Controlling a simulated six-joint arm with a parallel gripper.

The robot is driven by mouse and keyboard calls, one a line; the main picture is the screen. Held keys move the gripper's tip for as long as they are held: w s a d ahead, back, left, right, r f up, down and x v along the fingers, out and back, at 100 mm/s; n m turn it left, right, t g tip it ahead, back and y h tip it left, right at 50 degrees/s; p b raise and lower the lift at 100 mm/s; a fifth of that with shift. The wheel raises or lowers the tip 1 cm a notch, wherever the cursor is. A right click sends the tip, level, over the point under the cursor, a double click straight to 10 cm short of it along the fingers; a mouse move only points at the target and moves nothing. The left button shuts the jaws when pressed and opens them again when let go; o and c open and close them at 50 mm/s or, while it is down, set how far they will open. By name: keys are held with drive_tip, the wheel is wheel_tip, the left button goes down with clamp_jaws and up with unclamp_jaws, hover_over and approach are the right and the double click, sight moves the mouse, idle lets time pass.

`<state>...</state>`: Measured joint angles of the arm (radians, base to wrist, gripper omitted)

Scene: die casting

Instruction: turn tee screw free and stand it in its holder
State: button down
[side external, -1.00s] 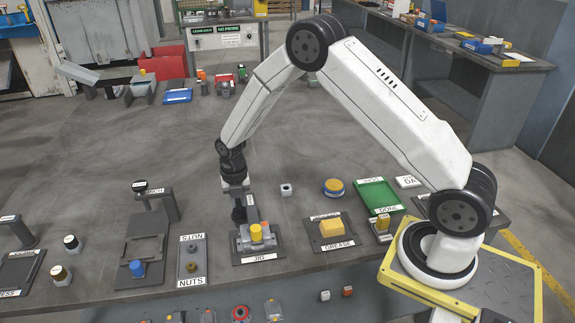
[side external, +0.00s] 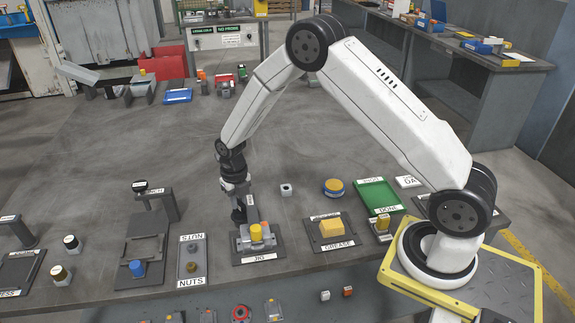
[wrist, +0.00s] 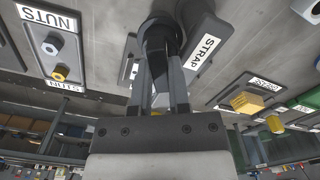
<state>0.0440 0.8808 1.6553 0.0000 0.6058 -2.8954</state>
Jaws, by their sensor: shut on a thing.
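My gripper (side external: 239,213) points down at the back of the jig (side external: 258,252). In the wrist view its two fingers (wrist: 160,62) are closed on a dark part, which I take to be the tee screw (wrist: 158,40). The screw's lower end and thread are hidden. A grey block with a yellow knob (side external: 256,233) sits on the jig, just in front of my gripper. A plate labelled STRAP (wrist: 203,57) lies right beside the fingers in the wrist view. I cannot make out which stand is the screw's holder.
A nuts tray (side external: 192,262) lies left of the jig, and a grease plate (side external: 345,238) with a yellow block lies right. A dark fixture with an upright post (side external: 168,203) stands further left. The bench behind is mostly clear.

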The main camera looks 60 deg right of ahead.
drive_tip(key=c, duration=0.5)
unclamp_jaws()
drive_tip(key=shift+r, duration=4.5)
drive_tip(key=shift+c, duration=0.6)
